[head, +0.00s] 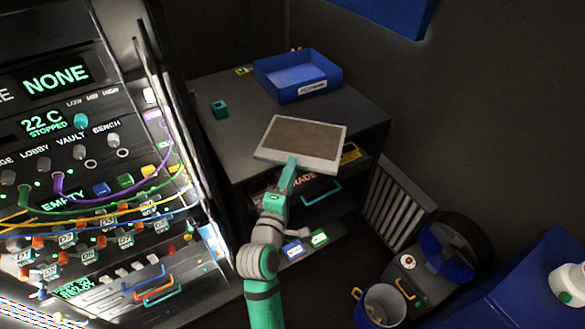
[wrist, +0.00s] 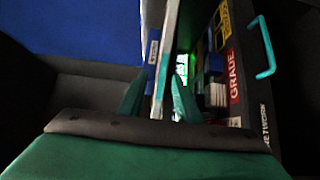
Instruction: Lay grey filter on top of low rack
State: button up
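The grey filter (head: 303,137), a flat panel with a pale frame and a brownish middle, is in my gripper (head: 290,164). The fingers are shut on its near edge. In the wrist view the filter (wrist: 166,50) shows edge-on between the fingertips (wrist: 157,100). It lies roughly flat over the front part of the low rack's dark top (head: 240,134). Its near edge covers part of the rack's front edge. I cannot tell whether it touches the top or hangs just above it.
A blue tray (head: 283,92) stands at the back of the rack top, and a teal block (head: 220,110) at its left. Below, an open drawer with a teal handle (head: 322,195) sticks out. A tall control panel (head: 85,150) with cables stands left; bins stand right.

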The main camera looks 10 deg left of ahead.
jog(key=s+a, duration=0.2)
jog(key=s, duration=0.8)
jog(key=s+d+f+m+g+y, duration=0.1)
jog(key=s+f+m+y, duration=0.15)
jog(key=s+f, duration=0.45)
jog(key=s+d+f+m+g+y, duration=0.1)
jog(key=s+d+f+m, duration=0.1)
jog(key=s+f+m, duration=0.4)
jog(key=s+d+m, duration=0.2)
jog(key=s+m, duration=0.2)
jog(key=s, duration=0.5)
jog(key=s+d+f+m, duration=0.1)
jog(key=s+d+m, duration=0.2)
jog(key=s, duration=0.6)
jog(key=shift+s+d+m+h, duration=0.25)
jog(key=shift+s+m+h, duration=0.05)
jog(key=shift+m+h, duration=0.05)
jog(key=shift+w+f, duration=0.1)
jog(key=o, duration=0.6)
jog(key=shift+c, duration=0.2)
